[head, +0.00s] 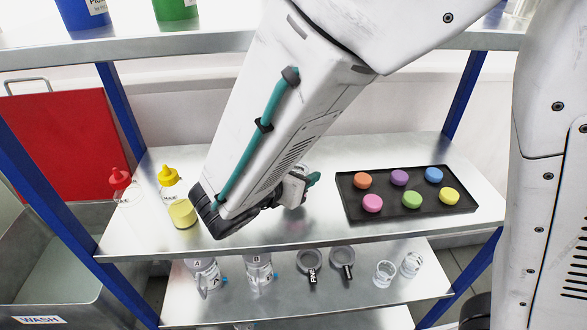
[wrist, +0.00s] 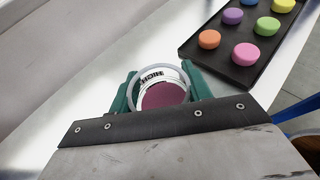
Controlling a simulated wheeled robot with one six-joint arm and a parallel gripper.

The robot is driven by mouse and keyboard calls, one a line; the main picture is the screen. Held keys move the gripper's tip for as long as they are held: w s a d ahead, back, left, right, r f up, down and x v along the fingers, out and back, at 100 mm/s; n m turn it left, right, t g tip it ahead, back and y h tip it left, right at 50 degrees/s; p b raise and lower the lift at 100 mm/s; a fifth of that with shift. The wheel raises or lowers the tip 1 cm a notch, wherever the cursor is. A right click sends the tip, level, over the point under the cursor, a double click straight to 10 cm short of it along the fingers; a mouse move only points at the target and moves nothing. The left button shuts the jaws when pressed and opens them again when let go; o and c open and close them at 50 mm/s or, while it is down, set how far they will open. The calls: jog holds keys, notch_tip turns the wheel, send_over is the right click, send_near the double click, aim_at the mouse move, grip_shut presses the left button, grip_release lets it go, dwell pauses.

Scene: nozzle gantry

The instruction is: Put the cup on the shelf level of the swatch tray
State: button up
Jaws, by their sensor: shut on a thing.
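The swatch tray (head: 408,213) is black and holds several coloured round swatches. It sits on the right part of the middle shelf (head: 320,160), and it also shows at the upper right of the wrist view (wrist: 266,60). My gripper (wrist: 162,88) has green fingers, shut on a clear cup (wrist: 163,74) with a white label and dark pink contents. In the head view my gripper (head: 297,186) is over the middle shelf, left of the tray. My arm hides most of the cup there. I cannot tell whether the cup touches the shelf.
Bottles with red (head: 119,177) and yellow (head: 168,176) caps stand at the shelf's left. The lower shelf (head: 330,301) holds lettered bottles, dark-handled rings and clear cups. Blue posts (head: 464,95) and an upper shelf (head: 150,44) frame the space. Bare shelf lies beside the tray.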

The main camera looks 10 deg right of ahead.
jog(key=shift+f, duration=1.25)
jog(key=shift+f, duration=0.15)
jog(key=o, duration=1)
jog(key=shift+s+a+r, duration=0.1)
jog(key=shift+r, duration=0.1)
jog(key=v, duration=1.1)
jog(key=shift+s+a+r, duration=0.1)
jog(key=shift+s+a, duration=0.15)
jog(key=shift+s, duration=0.05)
